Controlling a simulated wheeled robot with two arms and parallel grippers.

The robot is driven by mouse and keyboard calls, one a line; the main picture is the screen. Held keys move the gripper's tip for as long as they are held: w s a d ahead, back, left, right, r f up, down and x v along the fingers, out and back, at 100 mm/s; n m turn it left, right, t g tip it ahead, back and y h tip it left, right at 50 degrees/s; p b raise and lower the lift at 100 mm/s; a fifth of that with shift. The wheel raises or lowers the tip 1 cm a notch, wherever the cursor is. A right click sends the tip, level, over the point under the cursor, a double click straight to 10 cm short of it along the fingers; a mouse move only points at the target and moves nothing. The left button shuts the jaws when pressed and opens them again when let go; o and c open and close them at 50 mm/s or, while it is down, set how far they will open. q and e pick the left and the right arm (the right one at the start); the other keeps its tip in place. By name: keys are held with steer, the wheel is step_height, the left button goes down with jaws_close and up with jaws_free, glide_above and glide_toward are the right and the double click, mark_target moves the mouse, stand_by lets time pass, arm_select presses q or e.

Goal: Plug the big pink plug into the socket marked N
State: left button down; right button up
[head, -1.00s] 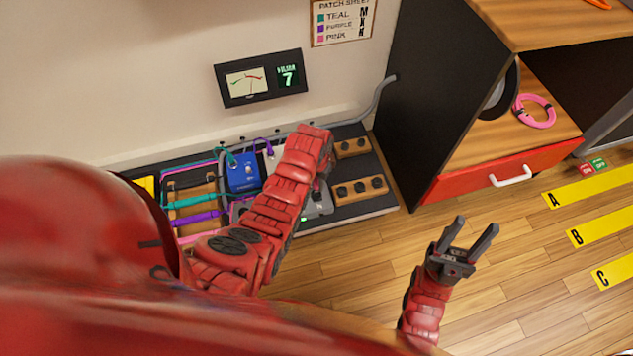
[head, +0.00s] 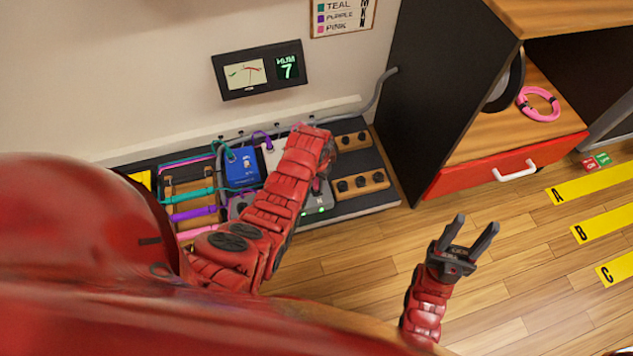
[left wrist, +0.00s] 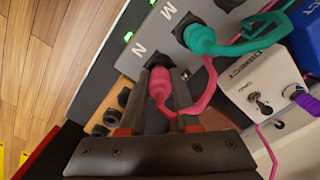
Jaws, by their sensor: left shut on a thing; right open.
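My left gripper (left wrist: 158,100) is shut on the big pink plug (left wrist: 160,84), whose pink cable loops to the right. The plug's tip is at the dark socket marked N (left wrist: 152,60) on a grey box (left wrist: 178,50). I cannot tell how far the tip is in. A teal plug (left wrist: 198,38) sits at the socket marked M. In the head view the grey box (head: 318,202) shows beside my left forearm; the pink plug is hidden there. My right gripper (head: 468,240) is open and empty above the floor.
A white box (left wrist: 255,85) and a blue box (head: 241,168) stand beside the grey box. Wooden blocks with black knobs (head: 360,184) lie at the board's right. A black cabinet with a red drawer (head: 490,170) stands right. The floor around my right gripper is clear.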

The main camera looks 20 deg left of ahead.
arm_select(q)
steer(key=c, duration=0.6)
jaws_free()
steer(key=shift+o, duration=0.2)
steer(key=shift+r, duration=0.1)
step_height(320, 180, up, 17)
steer(key=p, duration=0.7)
steer(key=shift+r, duration=0.15)
